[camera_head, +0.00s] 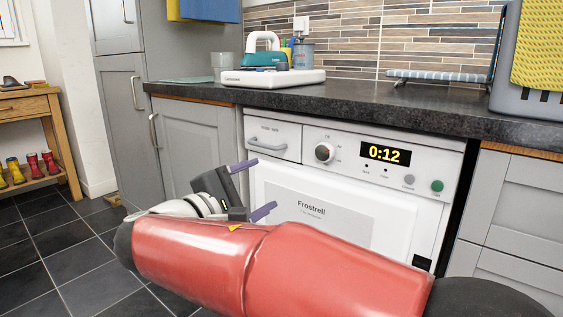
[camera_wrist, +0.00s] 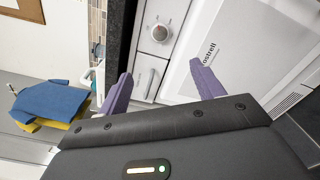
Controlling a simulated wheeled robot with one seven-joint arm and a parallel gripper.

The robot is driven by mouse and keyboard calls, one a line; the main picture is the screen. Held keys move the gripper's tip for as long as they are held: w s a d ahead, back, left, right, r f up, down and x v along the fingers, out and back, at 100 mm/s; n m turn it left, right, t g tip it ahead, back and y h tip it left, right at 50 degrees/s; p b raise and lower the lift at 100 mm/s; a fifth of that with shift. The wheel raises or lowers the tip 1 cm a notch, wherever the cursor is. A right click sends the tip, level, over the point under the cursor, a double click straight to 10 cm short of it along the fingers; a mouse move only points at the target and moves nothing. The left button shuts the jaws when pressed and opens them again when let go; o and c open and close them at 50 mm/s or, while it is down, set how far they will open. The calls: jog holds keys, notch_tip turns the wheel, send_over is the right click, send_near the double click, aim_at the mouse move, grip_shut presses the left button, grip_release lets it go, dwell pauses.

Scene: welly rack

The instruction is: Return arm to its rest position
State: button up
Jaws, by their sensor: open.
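My gripper (camera_head: 252,190) is open, with its two purple fingers apart and nothing visible between them. It is in front of the white washing machine (camera_head: 330,208), near the machine's left side. My red arm crosses the lower part of the head view and hides the bottom of the machine. In the wrist view my gripper (camera_wrist: 160,88) points at the machine front (camera_wrist: 232,62), with the dial and drawer handle showing beyond the fingers. I cannot tell the exact gap between the fingertips and the machine.
A dark worktop (camera_head: 350,101) runs above the machine, bearing a steam iron (camera_head: 266,60) on its base. A grey basket (camera_head: 527,85) with a yellow cloth stands at the right. A wooden rack (camera_head: 38,130) with wellies (camera_head: 32,165) is at the far left. Tiled floor (camera_head: 65,235) is clear there.

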jog(key=s+d+f+m+g+y+p, duration=0.2)
jog(key=s+d+f+m+g+p, duration=0.15)
jog(key=d, duration=0.55)
jog(key=s+d+f+m+g+y+p, duration=0.1)
jog(key=s+d+f+m+g+p, duration=0.25)
jog(key=d, duration=0.65)
jog(key=s+d+f+m+g+y+p, duration=0.1)
jog(key=s+f+m+y+p, duration=0.2)
jog(key=s+m+y, duration=0.5)
jog(key=s+m, duration=0.1)
jog(key=s, duration=0.4)
jog(key=shift+s+g, duration=0.15)
jog(key=shift+g, duration=0.15)
jog(key=shift+d, duration=0.1)
